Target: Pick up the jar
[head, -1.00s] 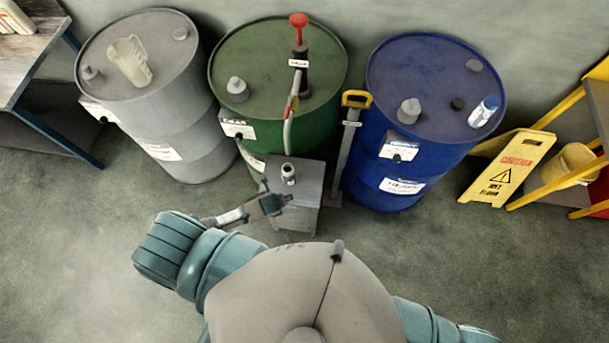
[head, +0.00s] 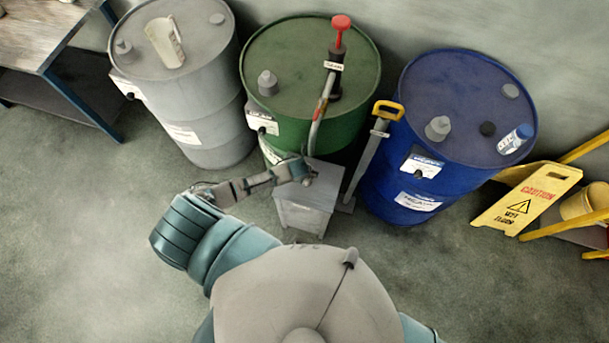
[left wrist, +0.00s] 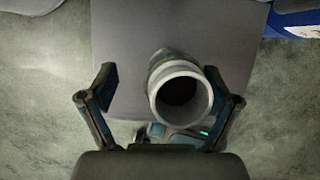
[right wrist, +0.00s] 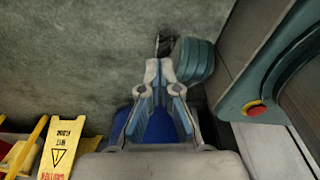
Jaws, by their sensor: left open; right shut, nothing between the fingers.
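The jar (left wrist: 172,70) shows its round, open mouth and pale rim in the left wrist view. It stands on the small grey cabinet (head: 305,208). My left gripper (left wrist: 160,80) is open, with the jar between its fingers and nearer the right finger. I cannot tell whether that finger touches it. In the head view my left gripper (head: 300,172) is over the cabinet top and largely hides the jar. My right gripper (right wrist: 158,70) is shut and empty in the right wrist view, away from the jar.
A green drum (head: 290,55) with a red-handled pump (head: 341,24) stands behind the cabinet. A grey drum (head: 190,105) is to the left and a blue drum (head: 460,85) to the right. A yellow-handled post (head: 372,150) stands close beside the cabinet. A yellow caution sign (head: 525,198) is far right.

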